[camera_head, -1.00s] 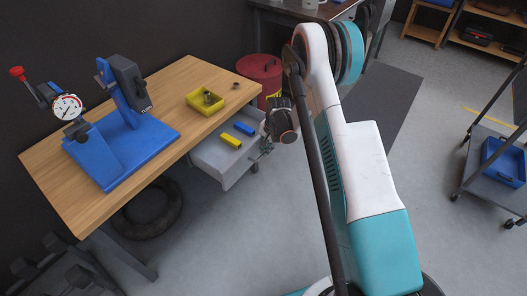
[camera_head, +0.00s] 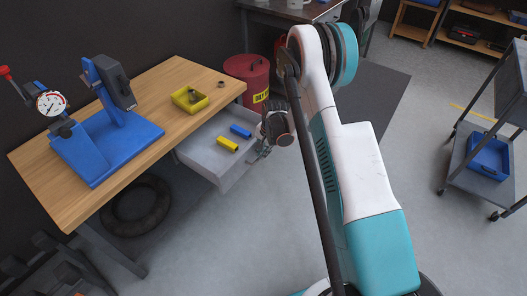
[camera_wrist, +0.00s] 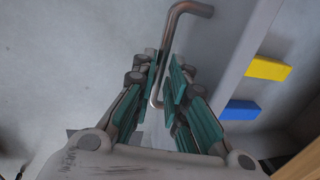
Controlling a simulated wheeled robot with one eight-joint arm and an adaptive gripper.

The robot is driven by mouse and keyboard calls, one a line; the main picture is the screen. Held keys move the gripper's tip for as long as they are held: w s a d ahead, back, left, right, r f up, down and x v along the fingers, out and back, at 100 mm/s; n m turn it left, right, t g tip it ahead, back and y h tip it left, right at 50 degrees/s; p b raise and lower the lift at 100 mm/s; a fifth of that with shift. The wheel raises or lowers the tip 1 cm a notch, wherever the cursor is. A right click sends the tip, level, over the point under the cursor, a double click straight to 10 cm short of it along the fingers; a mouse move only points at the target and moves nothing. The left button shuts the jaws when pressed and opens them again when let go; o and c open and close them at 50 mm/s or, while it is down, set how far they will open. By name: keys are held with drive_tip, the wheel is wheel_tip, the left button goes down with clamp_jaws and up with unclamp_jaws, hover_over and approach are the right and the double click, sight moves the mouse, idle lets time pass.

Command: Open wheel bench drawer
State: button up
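The wheel bench (camera_head: 66,187) has a wooden top with a blue wheel stand (camera_head: 120,142) on it. Its grey drawer (camera_head: 198,154) is pulled out under the right end. A yellow block (camera_head: 228,145) and a blue block (camera_head: 241,131) lie in the drawer. In the wrist view, the drawer's bent metal handle (camera_wrist: 172,25) runs between the fingers of my gripper (camera_wrist: 165,75), which are closed around it. In the head view, my gripper (camera_head: 262,153) is at the drawer front, and the handle is hard to make out there.
A red bin (camera_head: 246,72) stands behind the bench's right end. A yellow tray (camera_head: 189,99) sits on the bench top. A tyre (camera_head: 137,208) lies beneath. A cart with a blue box (camera_head: 489,157) stands at right. The floor before the drawer is clear.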

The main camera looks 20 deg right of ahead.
drive_tip(key=shift+o, duration=0.6)
drive_tip(key=shift+r, duration=0.1)
drive_tip(key=shift+r, duration=0.3)
wheel_tip(320, 180, up, 11)
drive_tip(key=s+d, duration=0.1)
drive_tip(key=shift+s+d, duration=0.15)
drive_tip(key=shift+s, duration=0.2)
